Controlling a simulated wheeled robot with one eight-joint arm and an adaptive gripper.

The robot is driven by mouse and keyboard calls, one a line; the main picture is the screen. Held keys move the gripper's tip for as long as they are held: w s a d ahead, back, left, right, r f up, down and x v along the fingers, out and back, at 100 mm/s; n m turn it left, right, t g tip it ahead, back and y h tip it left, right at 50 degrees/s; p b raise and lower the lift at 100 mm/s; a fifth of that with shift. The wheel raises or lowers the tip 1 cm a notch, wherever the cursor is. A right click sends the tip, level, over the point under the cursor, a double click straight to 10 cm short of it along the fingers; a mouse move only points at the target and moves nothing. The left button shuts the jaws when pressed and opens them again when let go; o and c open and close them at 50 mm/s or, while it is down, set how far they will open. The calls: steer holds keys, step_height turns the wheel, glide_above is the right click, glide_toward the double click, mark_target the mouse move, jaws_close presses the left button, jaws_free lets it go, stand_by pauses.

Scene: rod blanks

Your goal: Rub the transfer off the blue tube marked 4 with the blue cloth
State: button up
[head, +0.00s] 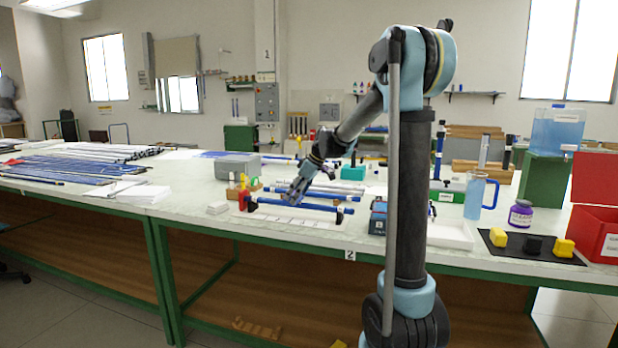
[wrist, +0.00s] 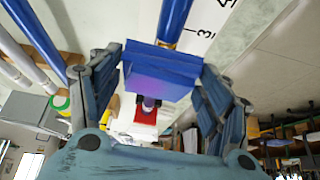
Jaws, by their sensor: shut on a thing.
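My gripper (wrist: 162,84) is shut on a blue block-like pad, which I take to be the blue cloth (wrist: 150,72). In the head view my gripper (head: 294,194) is low over the front rack on the bench. A blue tube (wrist: 174,16) runs under the cloth in the wrist view, with a brass-coloured band beside the cloth and a purple stretch on the other side. In the head view the front blue tube (head: 316,208) lies level between two supports. I cannot tell whether cloth and tube touch. No mark 4 or transfer is readable on the tube.
A white strip with numerals (wrist: 205,33) lies beside the tube. Another blue tube (wrist: 35,38) and pale rods lie alongside. A grey box (head: 237,166) stands behind left. A white tray (head: 450,236), blue jug (head: 474,197) and purple jar (head: 520,214) stand right.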

steer(key=d, duration=0.2)
steer(key=s+d, duration=0.1)
steer(key=shift+s+d, duration=0.15)
steer(key=shift+d, duration=0.25)
steer(key=shift+a, duration=0.1)
steer(key=shift+w+a, duration=0.3)
steer(key=shift+a, duration=0.35)
steer(key=shift+w+a, duration=0.25)
steer(key=shift+a, duration=0.5)
steer(key=shift+w+a, duration=0.2)
steer(key=shift+a, duration=0.55)
steer(key=shift+w+a, duration=0.25)
steer(key=shift+a, duration=0.7)
steer(key=shift+d, duration=0.55)
steer(key=shift+s+d, duration=0.3)
steer(key=shift+d, duration=0.5)
steer(key=shift+s+d, duration=0.3)
steer(key=shift+d, duration=0.5)
steer(key=shift+s+d, duration=0.3)
steer(key=shift+d, duration=0.5)
steer(key=shift+w+a, duration=0.3)
steer(key=shift+a, duration=0.65)
steer(key=shift+w+a, duration=0.35)
steer(key=shift+a, duration=0.65)
steer(key=shift+w+a, duration=0.3)
steer(key=shift+a, duration=0.65)
steer(key=shift+a+r, duration=0.15)
steer(key=shift+r, duration=3.9)
